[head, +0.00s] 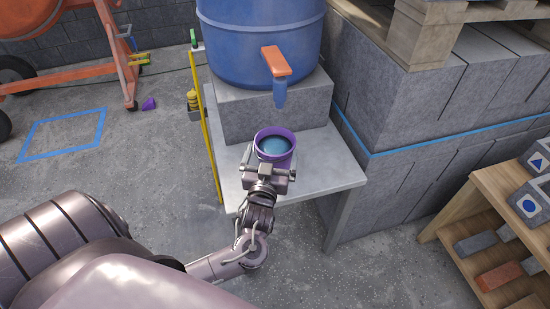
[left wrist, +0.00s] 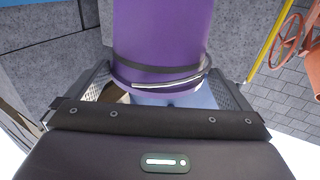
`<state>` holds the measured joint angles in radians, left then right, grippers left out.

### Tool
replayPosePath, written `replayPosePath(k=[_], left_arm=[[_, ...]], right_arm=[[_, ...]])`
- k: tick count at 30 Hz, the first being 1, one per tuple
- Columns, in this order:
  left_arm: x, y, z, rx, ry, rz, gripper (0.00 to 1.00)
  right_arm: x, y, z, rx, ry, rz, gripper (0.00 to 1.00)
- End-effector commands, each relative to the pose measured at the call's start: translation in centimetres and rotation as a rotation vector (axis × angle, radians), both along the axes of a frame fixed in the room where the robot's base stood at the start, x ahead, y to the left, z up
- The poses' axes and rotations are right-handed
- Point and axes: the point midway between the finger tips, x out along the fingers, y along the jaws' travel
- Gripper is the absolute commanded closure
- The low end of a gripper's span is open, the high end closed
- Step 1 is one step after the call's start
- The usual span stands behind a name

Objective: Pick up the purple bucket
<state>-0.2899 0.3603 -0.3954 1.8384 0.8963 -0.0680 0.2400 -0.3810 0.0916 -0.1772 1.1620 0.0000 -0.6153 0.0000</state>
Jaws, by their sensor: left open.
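The purple bucket (head: 288,158) stands upright on a grey concrete ledge (head: 325,170) below the orange-handled tap (head: 277,62) of a blue barrel. Blue liquid shows inside it. My left gripper (head: 270,168) is at the near side of the bucket, low against its front. In the left wrist view, the bucket's purple wall (left wrist: 163,40), with a dark band and a pale handle wire, fills the space between the two spread fingers of the gripper (left wrist: 163,80). The fingers are open on either side of it, with small gaps showing. My right gripper is not in view.
The blue barrel (head: 240,40) stands on a concrete block (head: 235,115) behind the bucket. A yellow level (head: 207,130) leans at the ledge's left. Stacked blocks (head: 420,90) rise on the right, beside a wooden shelf (head: 480,190). Floor at left is mostly clear.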

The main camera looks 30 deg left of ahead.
Motion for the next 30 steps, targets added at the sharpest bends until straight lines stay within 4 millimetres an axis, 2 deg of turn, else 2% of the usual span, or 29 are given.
replayPosePath(k=[6, 9, 18, 27, 30], left_arm=[[3.1, 1.2, -0.4, 0.003, -0.001, -0.001, 0.0], [4.1, 1.6, -0.4, 0.001, 0.0, -0.001, 0.0], [4.5, 1.8, -0.5, -0.001, 0.003, -0.001, 0.01], [4.4, 1.8, -0.5, -0.001, 0.003, -0.001, 0.41], [4.5, 1.8, -0.2, -0.001, -0.004, -0.001, 0.41]], right_arm=[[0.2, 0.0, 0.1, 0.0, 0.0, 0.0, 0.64], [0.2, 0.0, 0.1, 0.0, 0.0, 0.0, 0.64], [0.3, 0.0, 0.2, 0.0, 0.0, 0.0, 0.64], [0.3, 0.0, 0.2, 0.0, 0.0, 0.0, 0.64], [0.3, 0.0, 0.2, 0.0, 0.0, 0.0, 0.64]])
